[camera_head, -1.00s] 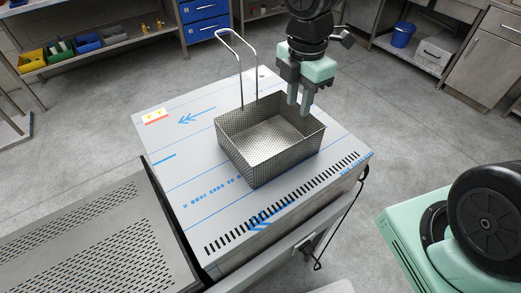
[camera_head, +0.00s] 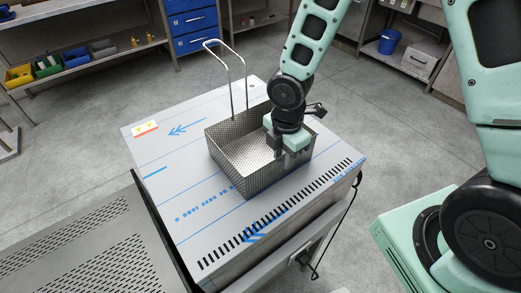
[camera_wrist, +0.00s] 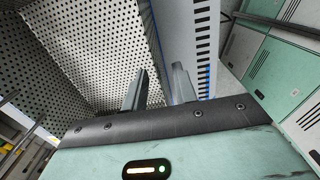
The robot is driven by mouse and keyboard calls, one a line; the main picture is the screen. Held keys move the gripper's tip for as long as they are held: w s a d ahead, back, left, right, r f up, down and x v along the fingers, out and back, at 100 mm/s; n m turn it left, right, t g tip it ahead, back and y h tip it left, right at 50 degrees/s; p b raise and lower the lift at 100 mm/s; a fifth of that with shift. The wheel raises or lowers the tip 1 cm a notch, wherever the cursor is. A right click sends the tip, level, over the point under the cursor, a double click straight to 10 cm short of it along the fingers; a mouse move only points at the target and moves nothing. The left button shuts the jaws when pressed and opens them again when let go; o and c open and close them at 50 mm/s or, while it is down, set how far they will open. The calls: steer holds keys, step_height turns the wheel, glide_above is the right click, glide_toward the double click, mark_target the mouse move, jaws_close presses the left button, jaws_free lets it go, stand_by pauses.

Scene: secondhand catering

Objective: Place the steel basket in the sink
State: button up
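The steel basket (camera_head: 240,167) is an open perforated box with a tall wire handle at its back left. It stands upright on a steel worktop (camera_head: 185,185) with blue markings. My gripper (camera_head: 283,160) points down at the basket's right wall. In the wrist view my gripper (camera_wrist: 160,85) has its two fingers apart, one on the inner side of the basket wall (camera_wrist: 75,55) and one on the outer side. A gap shows between the fingers, and firm contact cannot be seen. The lower fingertips are partly hidden in the head view. No sink basin is clearly visible.
A perforated steel surface (camera_head: 75,245) lies at the lower left, beside the worktop. A cable (camera_head: 335,235) hangs at the worktop's right side. Shelves with coloured bins (camera_head: 75,57), blue drawers (camera_head: 195,22) and a blue bucket (camera_head: 390,40) stand behind. Grey floor is clear around.

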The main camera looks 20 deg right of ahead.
step_height(320, 180, down, 2)
steer(key=shift+f, duration=0.1)
jaws_close()
stand_by(1.5)
